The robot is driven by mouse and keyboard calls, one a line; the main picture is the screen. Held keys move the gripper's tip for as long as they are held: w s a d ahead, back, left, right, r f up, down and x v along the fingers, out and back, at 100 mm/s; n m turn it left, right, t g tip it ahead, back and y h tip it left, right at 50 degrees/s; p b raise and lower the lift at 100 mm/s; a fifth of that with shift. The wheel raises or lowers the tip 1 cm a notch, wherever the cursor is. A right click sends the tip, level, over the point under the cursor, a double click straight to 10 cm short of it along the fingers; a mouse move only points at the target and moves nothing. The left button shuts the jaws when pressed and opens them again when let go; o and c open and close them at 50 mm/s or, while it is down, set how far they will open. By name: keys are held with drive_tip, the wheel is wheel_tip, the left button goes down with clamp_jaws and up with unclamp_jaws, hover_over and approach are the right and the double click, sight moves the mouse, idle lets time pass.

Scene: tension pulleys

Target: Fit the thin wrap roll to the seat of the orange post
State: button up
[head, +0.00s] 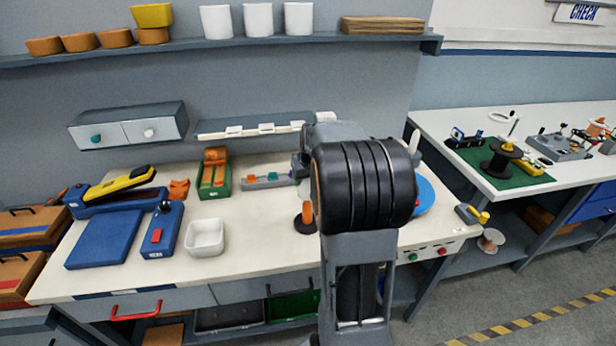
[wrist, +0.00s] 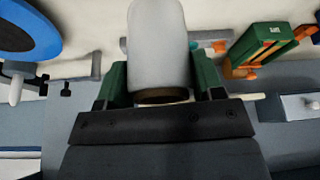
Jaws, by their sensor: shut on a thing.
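In the wrist view, my gripper (wrist: 162,78) is shut on a pale, whitish wrap roll (wrist: 157,42). The roll sits between the two green fingers, with a brown core edge (wrist: 162,97) at its near end. In the head view my arm hides the gripper and the roll. The orange post (head: 307,211) stands on a round black base (head: 305,224) on the bench, just left of my arm and partly hidden by it. I cannot make out the post in the wrist view, so the gap between roll and post cannot be told.
A white bin (head: 205,238), a blue control box (head: 163,229) and a green and orange holder (head: 214,174) stand left on the bench. A blue disc (head: 424,195) lies behind my arm at right. A shelf (head: 330,39) runs above. Bare bench shows around the bin.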

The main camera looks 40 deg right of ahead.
sight(307, 205)
drive_tip(key=shift+f, duration=0.2)
idle(0.4)
drive_tip(key=shift+f+b, duration=1.3)
drive_tip(key=shift+b, duration=0.05)
drive_tip(key=shift+f, duration=0.2)
idle(0.3)
drive_tip(key=shift+f+b, duration=1.3)
drive_tip(key=shift+b, duration=0.05)
drive_tip(key=shift+f, duration=0.2)
idle(0.4)
drive_tip(key=shift+f+b, duration=1.3)
drive_tip(key=shift+b, duration=0.05)
drive_tip(key=shift+f+b, duration=0.25)
drive_tip(key=shift+b, duration=0.05)
drive_tip(key=shift+f+b, duration=0.75)
drive_tip(key=shift+f, duration=0.3)
idle(0.6)
